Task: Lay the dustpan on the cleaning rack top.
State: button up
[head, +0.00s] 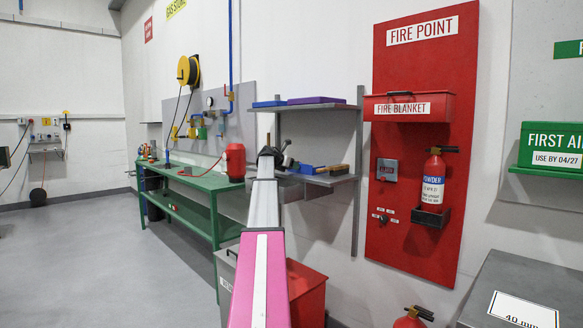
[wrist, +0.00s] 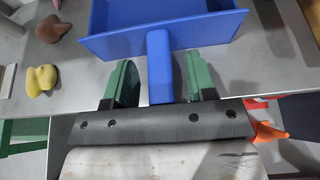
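The blue dustpan (wrist: 160,30) lies on a grey shelf in the wrist view, its handle (wrist: 160,70) pointing toward me. My gripper (wrist: 160,85) is open, with one green finger on each side of the handle and a gap on both sides. In the head view the dustpan (head: 303,169) shows partly on the lower shelf of the cleaning rack, and my gripper (head: 272,153) is at that shelf's left end. The cleaning rack top (head: 346,106) is the upper grey shelf.
A blue tray (head: 269,104) and a purple tray (head: 316,100) sit on the rack top. A brush (head: 338,169) lies right of the dustpan. A yellow item (wrist: 41,80) and a brown item (wrist: 53,29) lie on its left. A green bench (head: 190,180) stands left.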

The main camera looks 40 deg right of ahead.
jog(key=shift+a+r, duration=0.1)
jog(key=shift+r, duration=0.1)
jog(key=v, duration=1.2)
jog(key=s+a+f+m+t+y, duration=0.2)
jog(key=a+f+m+y, duration=0.55)
jog(key=a+f, duration=2.95)
jog(key=s+a+f+m+y, duration=0.2)
jog(key=s+a+f+m, duration=0.1)
jog(key=s+a+f, duration=0.4)
jog(key=s+a+f+m+g+y, duration=0.1)
jog(key=s+a+f+m, duration=0.3)
jog(key=a, duration=0.9)
jog(key=s+a+f+m+g+y, duration=0.1)
jog(key=s+a+f+m+y, duration=0.2)
jog(key=s+a+f, duration=0.6)
jog(key=s+a+m, duration=0.1)
jog(key=s, duration=0.2)
jog(key=shift+f, duration=0.3)
jog(key=shift+s+a, duration=0.1)
jog(key=shift+s, duration=0.05)
